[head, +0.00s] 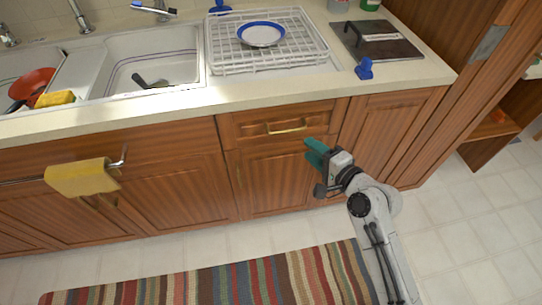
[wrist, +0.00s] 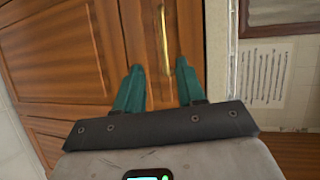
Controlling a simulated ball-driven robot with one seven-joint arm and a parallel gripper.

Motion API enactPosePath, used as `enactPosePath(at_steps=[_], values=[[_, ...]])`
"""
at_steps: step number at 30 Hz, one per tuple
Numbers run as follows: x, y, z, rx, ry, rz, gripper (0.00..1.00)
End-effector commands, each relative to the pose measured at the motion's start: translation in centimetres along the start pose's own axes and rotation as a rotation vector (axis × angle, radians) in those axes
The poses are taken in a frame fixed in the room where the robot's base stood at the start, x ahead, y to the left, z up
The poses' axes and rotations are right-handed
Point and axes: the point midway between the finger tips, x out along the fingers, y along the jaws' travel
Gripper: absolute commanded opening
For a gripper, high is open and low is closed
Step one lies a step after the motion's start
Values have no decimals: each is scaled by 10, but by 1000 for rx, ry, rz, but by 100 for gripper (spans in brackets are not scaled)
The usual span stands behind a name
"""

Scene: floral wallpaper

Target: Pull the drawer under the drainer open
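The drawer (head: 252,127) is a wooden front with a horizontal brass handle (head: 286,127), set below the counter under the white wire drainer (head: 215,50). The drawer front looks flush with the cabinet. My gripper (head: 314,152), with teal fingers, is just below and to the right of the handle in the head view. In the wrist view my gripper (wrist: 159,68) is open, with a gap between its fingertips. The handle (wrist: 164,42) appears upright there, ahead of and between the fingers. Nothing is between the fingertips, and the handle looks apart from them.
A blue-rimmed plate (head: 261,34) lies in the drainer. A cabinet door (head: 275,180) is below the drawer. A yellow towel (head: 82,177) hangs on a rail at left. A striped rug (head: 240,283) lies on the tiled floor, which is clear before the cabinet.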

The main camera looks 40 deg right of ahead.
Motion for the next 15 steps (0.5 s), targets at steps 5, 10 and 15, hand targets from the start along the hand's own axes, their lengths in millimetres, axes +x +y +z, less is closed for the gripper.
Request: enactPosePath(at_steps=[5,10,15], values=[[6,-3,-11,62,34,-45,39],[30,-6,-11,58,32,-45,39],[62,-6,-12,57,32,-43,39]])
